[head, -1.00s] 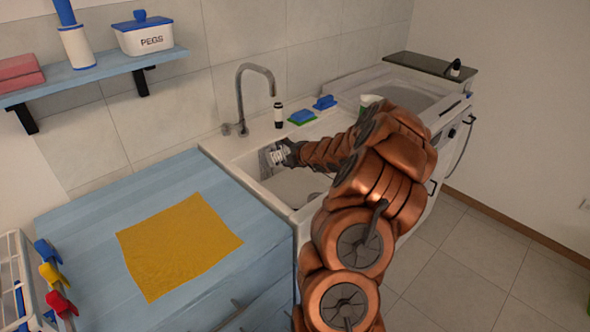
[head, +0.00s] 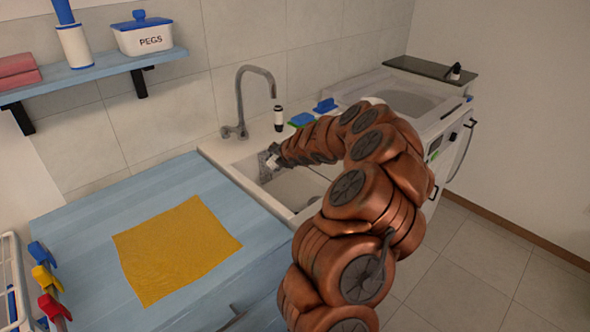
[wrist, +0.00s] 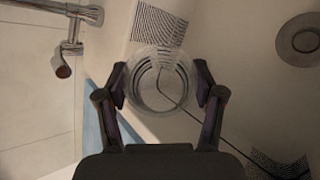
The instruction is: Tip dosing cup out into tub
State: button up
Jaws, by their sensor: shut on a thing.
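My gripper (wrist: 161,82) is shut on a clear round dosing cup (wrist: 158,100) in the wrist view, with one finger on each side. I look along the cup, so its rim shows as a circle; whether it holds anything is not clear. In the head view my gripper (head: 271,161) is small and dark, over the left end of the white sink (head: 290,187). The drain (wrist: 304,41) shows to the right of the cup. A machine with a round tub opening (head: 408,102) stands right of the sink, partly behind my arm.
A tap (head: 241,100) rises behind the sink. The blue counter (head: 90,215) at left holds a yellow cloth (head: 178,248).

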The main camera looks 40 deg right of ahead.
aim_at(264, 161)
jog(key=shift+w+a+f+n+g+h+b, duration=0.15)
jog(key=shift+w+a+n+g+h+b, duration=0.3)
jog(key=shift+b, duration=0.45)
jog(key=shift+w+a+f+n+g+h+b, duration=0.3)
jog(key=shift+w+a+b, duration=0.2)
jog(key=shift+b, duration=0.35)
jog(key=shift+w+a+f+n+g+h+b, duration=0.25)
jog(key=shift+w+a+n+g+h+b, duration=0.1)
jog(key=shift+w+a+h+b, duration=0.2)
jog(key=shift+w+a+f+n+g+h+b, duration=0.2)
jog(key=shift+w+a+n+g+h+b, duration=0.1)
jog(key=shift+w+a+h+b, duration=0.25)
jog(key=shift+w+a+f+n+g+h+b, duration=0.25)
jog(key=shift+w+a+n+g+h, duration=0.1)
jog(key=shift+a, duration=0.1)
jog(key=shift+w+a+f+n+g+h+b, duration=0.2)
jog(key=shift+w+a+n+g+h+b, duration=0.1)
jog(key=shift+a, duration=0.1)
